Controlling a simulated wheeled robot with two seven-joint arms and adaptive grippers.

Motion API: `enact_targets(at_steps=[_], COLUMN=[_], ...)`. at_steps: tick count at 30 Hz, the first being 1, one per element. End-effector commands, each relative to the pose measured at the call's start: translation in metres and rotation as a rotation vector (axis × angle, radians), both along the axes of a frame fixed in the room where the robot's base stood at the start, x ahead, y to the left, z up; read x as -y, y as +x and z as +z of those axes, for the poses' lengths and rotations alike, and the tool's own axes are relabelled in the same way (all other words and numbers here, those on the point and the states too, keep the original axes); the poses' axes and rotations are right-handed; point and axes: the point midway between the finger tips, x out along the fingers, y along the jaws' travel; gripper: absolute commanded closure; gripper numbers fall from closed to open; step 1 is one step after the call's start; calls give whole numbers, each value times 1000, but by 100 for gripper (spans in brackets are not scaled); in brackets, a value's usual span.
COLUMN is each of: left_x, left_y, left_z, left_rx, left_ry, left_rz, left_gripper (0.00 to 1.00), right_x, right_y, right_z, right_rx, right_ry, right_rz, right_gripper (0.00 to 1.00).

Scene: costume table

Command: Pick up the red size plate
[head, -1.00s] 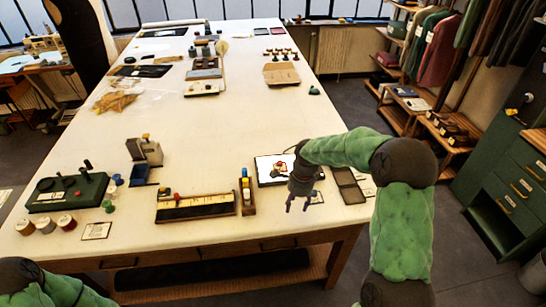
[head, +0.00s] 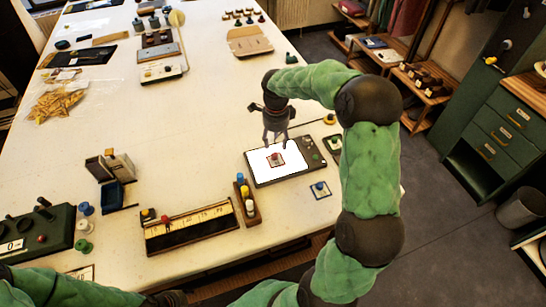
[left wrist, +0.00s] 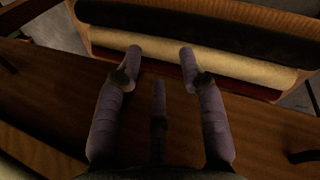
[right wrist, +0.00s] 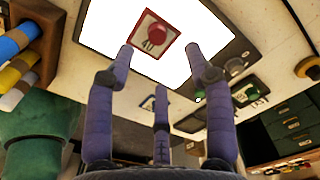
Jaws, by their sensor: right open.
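The red size plate (head: 275,159) is a small square with a red border and a red knob. It lies on the white lit panel (head: 258,170) of a flat dark device. My right gripper (head: 276,143) is open and empty, pointing down just above and behind the plate. In the right wrist view the plate (right wrist: 153,33) shows beyond the fingertips (right wrist: 160,50), nearer the left one, with no clear contact. My left gripper (left wrist: 160,55) is open and empty in the left wrist view, facing fabric rolls below a wooden edge.
A blue-knobbed plate (head: 320,190) lies in front of the device, a green one (head: 334,144) to its right, and a yellow-knobbed piece (head: 330,119) behind. A wooden spool holder (head: 248,200) and a ruler tray (head: 190,230) stand left. The table middle is clear.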

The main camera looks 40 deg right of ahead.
Motion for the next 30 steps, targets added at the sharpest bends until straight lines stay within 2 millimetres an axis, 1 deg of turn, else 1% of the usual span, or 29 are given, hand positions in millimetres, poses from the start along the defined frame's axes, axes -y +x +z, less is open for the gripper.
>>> enact_targets(at_steps=[1,3,11,14,18,21,28,29,30], left_x=[0,0,0,0,0,0,0,0,0], left_y=[0,0,0,0,0,0,0,0,0], left_z=[-2,-3,-5,-7,-11,-13,-12,-12,-12], left_rx=[0,0,1,1,1,1,1,1,1], left_ry=[0,0,0,0,0,0,0,0,0], left_rz=[0,0,0,0,0,0,0,0,0], left_gripper=[60,60,60,60,60,60,60,60,60], right_x=[0,0,0,-1,-2,-2,-2,-2,-2], right_y=[0,0,0,-1,-2,-2,-1,-1,-1], right_z=[-8,-14,-27,-39,-61,-70,-72,-72,-72], right_rx=[-1,1,2,-1,-2,0,3,2,2], right_ry=[0,-1,-1,1,1,0,-1,-1,-1], right_rz=[0,1,1,1,0,1,1,1,1], right_gripper=[47,47,47,47,47,47,47,49,61])
